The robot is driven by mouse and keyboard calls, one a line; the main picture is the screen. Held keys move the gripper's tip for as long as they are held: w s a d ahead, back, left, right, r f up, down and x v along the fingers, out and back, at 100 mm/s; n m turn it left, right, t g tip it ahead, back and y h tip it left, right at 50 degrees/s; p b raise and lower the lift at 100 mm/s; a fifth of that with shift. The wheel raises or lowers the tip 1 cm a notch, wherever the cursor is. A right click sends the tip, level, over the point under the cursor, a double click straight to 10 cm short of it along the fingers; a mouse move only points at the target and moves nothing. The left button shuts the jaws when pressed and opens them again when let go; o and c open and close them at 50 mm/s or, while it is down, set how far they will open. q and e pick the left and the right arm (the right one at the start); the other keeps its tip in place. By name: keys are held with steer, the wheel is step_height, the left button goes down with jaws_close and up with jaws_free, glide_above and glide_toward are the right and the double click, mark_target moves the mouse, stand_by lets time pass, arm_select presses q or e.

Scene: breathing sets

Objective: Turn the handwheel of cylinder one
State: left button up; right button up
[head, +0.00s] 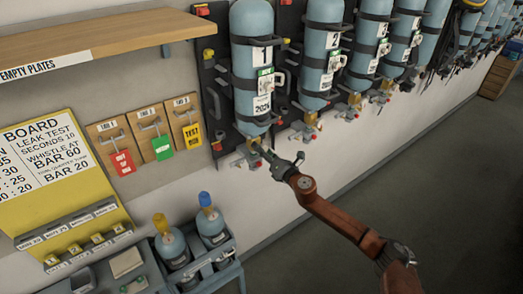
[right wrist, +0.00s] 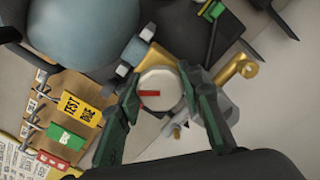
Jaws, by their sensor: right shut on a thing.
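Cylinder one (head: 252,60) is a blue-grey bottle marked 1, strapped upside down in its black wall bracket. Its valve hangs at the bottom end. The handwheel (right wrist: 160,91) is a pale round knob with a red mark, seen face on in the right wrist view. My right gripper (right wrist: 163,98) has its two green fingers on either side of the handwheel, shut on it. In the head view, the right gripper (head: 262,151) reaches the valve from the lower right and hides most of the handwheel. My left gripper is not in view.
Cylinder two (head: 321,60) and several more hang along the wall to the right. Tags on hooks, including the yellow test due tag (head: 192,134), hang to the left. A rack (head: 213,262) with small bottles stands below. The floor at right is clear.

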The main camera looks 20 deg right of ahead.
steer(key=n, duration=0.3)
steer(key=shift+f+n, duration=0.1)
steer(key=shift+n, duration=0.3)
steer(key=n, duration=0.3)
steer(key=shift+n, duration=0.3)
steer(key=n, duration=0.2)
steer(key=shift+n, duration=0.4)
steer(key=n+p, duration=0.1)
steer(key=n, duration=0.2)
steer(key=shift+n, duration=0.3)
steer(key=n+p, duration=0.1)
steer(key=n, duration=0.2)
steer(key=shift+n+p, duration=0.3)
steer(key=n+p, duration=0.1)
steer(key=n, duration=0.2)
steer(key=shift+n, duration=0.3)
steer(key=n+p, duration=0.2)
steer(key=n, duration=0.2)
steer(key=shift+n+p, duration=0.8)
steer(key=shift+n, duration=0.9)
